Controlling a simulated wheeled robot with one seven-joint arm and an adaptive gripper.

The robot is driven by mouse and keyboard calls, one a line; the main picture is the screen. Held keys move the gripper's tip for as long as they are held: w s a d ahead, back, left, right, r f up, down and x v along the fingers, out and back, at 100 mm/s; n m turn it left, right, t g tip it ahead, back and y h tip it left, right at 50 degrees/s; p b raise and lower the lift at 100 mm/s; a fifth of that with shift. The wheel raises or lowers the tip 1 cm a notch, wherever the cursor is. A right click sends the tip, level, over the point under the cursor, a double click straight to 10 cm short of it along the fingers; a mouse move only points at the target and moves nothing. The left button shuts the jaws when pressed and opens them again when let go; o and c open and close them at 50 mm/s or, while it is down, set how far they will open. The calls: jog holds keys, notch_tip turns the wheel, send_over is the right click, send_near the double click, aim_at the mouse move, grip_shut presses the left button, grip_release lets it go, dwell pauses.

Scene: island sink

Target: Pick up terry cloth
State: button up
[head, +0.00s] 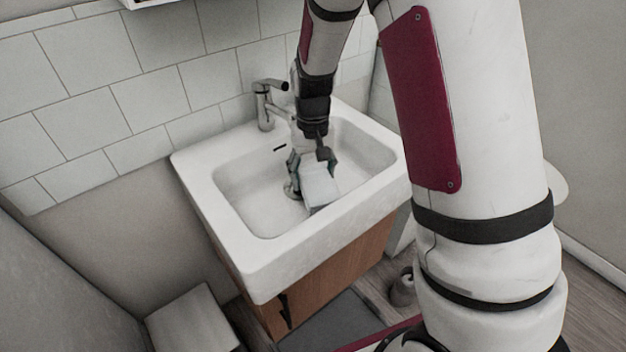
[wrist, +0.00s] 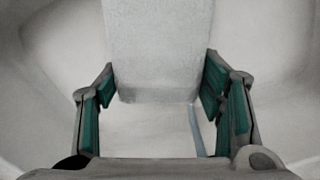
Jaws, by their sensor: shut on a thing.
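The terry cloth (head: 319,187) is a pale, whitish folded block in the sink basin, under my gripper. In the wrist view the cloth (wrist: 158,50) fills the top middle and its lower edge lies between the finger pads. My gripper (head: 311,164) reaches down into the basin, shut on the cloth. In the wrist view, green pads of my gripper (wrist: 158,100) stand on both sides of the cloth, set wide by its width. The contact is partly hidden in the head view. I cannot tell whether the cloth touches the basin floor.
The white sink (head: 240,262) stands on a wooden cabinet (head: 335,262), its rim around the basin. A metal faucet (head: 265,105) rises at the back, left of my arm. The left side of the basin is clear. A tiled wall (head: 150,95) lies behind.

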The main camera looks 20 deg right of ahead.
aim_at(325, 183)
notch_tip(325, 183, up, 25)
jog(key=p, duration=0.3)
jog(key=shift+f, duration=0.1)
dwell(0.7)
